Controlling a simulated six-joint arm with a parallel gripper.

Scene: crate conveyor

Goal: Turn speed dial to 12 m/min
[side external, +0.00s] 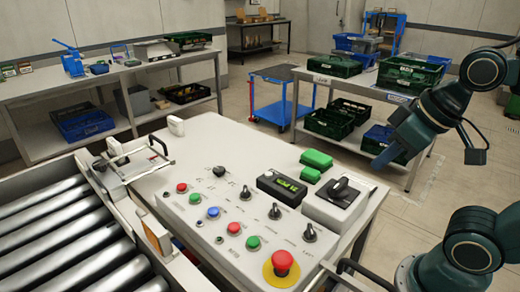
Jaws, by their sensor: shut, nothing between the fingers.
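The control panel (200,243) lies on the white table in the side external view. Several black knobs sit on it; one round knob (219,172) at its back left has small marks around it and may be the speed dial, but the labels are too small to read. My gripper (385,160) is shut and empty, with bluish fingers pointing down and left. It is up at the right, well apart from the panel and every knob.
A red mushroom button (282,262) on a yellow ring is at the panel's front right. A grey box with a black rotary handle (340,190) and green blocks (316,158) stand behind the panel. The roller conveyor (70,240) runs at left. The white tabletop (240,140) behind the knobs is clear.

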